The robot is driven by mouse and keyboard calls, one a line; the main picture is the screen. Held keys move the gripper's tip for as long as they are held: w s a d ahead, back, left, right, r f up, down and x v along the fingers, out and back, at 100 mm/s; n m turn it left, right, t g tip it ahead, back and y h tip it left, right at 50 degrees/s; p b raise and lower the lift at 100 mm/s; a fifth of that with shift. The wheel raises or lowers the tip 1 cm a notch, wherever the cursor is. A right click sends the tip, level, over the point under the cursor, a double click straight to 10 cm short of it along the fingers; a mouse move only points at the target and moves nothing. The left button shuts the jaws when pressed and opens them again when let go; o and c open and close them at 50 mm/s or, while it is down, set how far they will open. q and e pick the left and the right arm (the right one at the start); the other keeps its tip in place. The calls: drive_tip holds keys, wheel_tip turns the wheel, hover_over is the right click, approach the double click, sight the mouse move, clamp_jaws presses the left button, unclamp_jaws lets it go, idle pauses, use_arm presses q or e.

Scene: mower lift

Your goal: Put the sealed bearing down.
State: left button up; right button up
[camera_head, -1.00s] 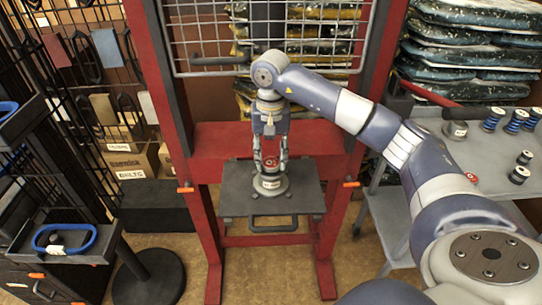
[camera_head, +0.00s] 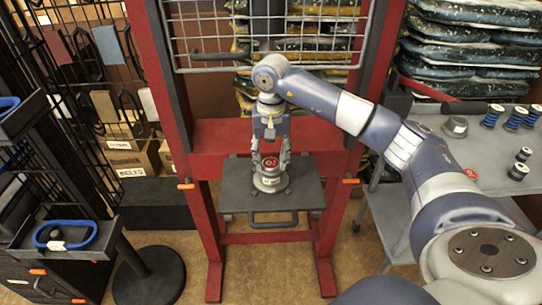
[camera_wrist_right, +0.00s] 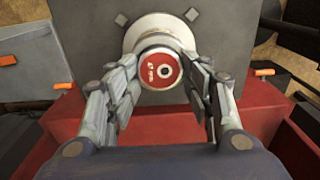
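The sealed bearing (camera_head: 270,163), with a red face, sits on a round pale holder (camera_head: 270,182) on the dark plate of the red press frame. In the right wrist view the bearing (camera_wrist_right: 160,70) shows its red face and dark centre hole. My right gripper (camera_head: 270,150) is above the holder with its fingers spread on either side of the bearing. In the wrist view the gripper (camera_wrist_right: 163,88) looks open; whether a finger still touches the bearing's side is hard to tell. My left gripper is not in view.
A dark plate (camera_head: 300,198) with a front handle carries the holder. Red uprights (camera_head: 345,210) stand on both sides and a wire guard (camera_head: 200,35) hangs above. A grey cart (camera_head: 455,160) with blue springs is at right. A tray with a blue ring (camera_head: 65,235) is at left.

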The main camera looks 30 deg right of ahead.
sight(271, 160)
drive_tip(key=shift+f, duration=0.65)
drive_tip(key=shift+d+r+p, duration=0.1)
drive_tip(key=shift+r+p, duration=0.3)
drive_tip(key=shift+r, duration=0.1)
wheel_tip(271, 160, up, 13)
drive_tip(key=shift+w+f+b, duration=0.15)
drive_tip(key=shift+b, duration=0.25)
drive_tip(key=shift+f, duration=0.1)
